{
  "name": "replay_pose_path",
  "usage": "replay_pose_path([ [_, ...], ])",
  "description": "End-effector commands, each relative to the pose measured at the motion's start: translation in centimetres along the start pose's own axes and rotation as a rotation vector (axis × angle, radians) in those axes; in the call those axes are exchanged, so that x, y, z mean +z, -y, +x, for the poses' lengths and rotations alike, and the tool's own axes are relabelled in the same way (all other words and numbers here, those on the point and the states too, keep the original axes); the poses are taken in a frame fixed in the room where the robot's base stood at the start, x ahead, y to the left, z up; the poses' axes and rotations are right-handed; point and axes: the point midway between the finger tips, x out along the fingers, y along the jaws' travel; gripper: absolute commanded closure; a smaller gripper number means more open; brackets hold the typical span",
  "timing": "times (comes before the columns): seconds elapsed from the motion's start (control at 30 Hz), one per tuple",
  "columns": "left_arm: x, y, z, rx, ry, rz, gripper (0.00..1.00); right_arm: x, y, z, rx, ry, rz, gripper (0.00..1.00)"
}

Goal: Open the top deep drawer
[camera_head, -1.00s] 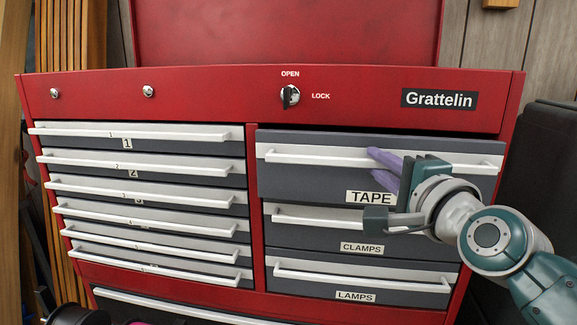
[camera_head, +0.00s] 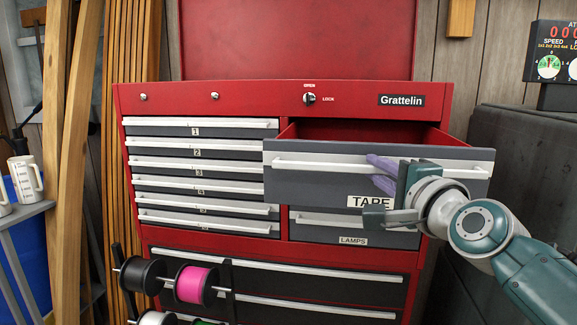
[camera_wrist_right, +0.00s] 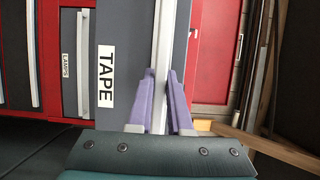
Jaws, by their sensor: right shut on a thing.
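The top deep drawer, labelled TAPE, has a grey front (camera_head: 300,188) and a long white handle (camera_head: 320,165). It stands well out from the red tool chest (camera_head: 250,95), and its open inside shows behind the front. My right gripper (camera_head: 378,172) has purple fingers and is shut on the right half of this handle. In the right wrist view the fingers (camera_wrist_right: 162,95) lie on both sides of the handle (camera_wrist_right: 166,40), next to the TAPE label (camera_wrist_right: 106,78). My left gripper is not in view.
Numbered shallow drawers (camera_head: 200,160) at left are shut. Wire spools (camera_head: 196,284) stand in front at lower left. A dark case (camera_head: 520,140) stands at right. A mug (camera_head: 24,178) is far left.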

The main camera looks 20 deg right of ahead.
Motion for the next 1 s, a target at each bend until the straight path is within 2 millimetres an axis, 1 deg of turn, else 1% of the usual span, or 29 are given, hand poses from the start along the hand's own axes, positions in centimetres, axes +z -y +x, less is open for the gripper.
replay_pose_path([
  [0.5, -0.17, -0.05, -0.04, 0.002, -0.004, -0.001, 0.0, -0.03, -0.07, -0.01, 0.001, 0.0, 0.001, 1.0],
  [0.53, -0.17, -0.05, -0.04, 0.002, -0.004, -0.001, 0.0, -0.03, -0.07, -0.01, 0.001, 0.0, 0.001, 0.8],
  [0.77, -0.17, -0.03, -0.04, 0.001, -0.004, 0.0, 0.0, -0.02, -0.07, -0.02, 0.001, 0.0, 0.0, 0.54],
  [0.8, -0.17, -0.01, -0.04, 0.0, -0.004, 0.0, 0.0, -0.02, -0.07, -0.02, 0.001, 0.0, 0.0, 0.53],
  [1.0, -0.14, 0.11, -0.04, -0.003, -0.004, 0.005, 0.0, -0.01, -0.07, -0.03, 0.002, 0.0, 0.0, 0.53],
])
